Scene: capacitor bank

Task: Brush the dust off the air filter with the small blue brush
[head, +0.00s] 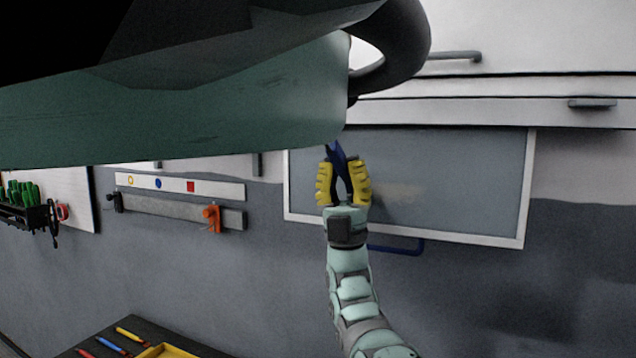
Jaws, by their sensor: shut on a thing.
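The air filter (462,165) is a grey panel in a white frame on the wall, right of centre. A pale beige dust patch (400,192) shows on its lower middle. My gripper (343,172), with yellow finger pads, is shut on the small blue brush (337,152) and points upward. It is in front of the left part of the filter, left of the dust patch. The brush's bristles are not clearly seen, and I cannot tell whether it touches the panel.
A blue handle (405,248) is below the filter. Left on the wall are an orange clamp (212,216) on a grey rail and a rack of green-handled tools (24,196). A dark table (150,326) at bottom left holds coloured sticks and a yellow tray. A large foreground shape hides the upper left.

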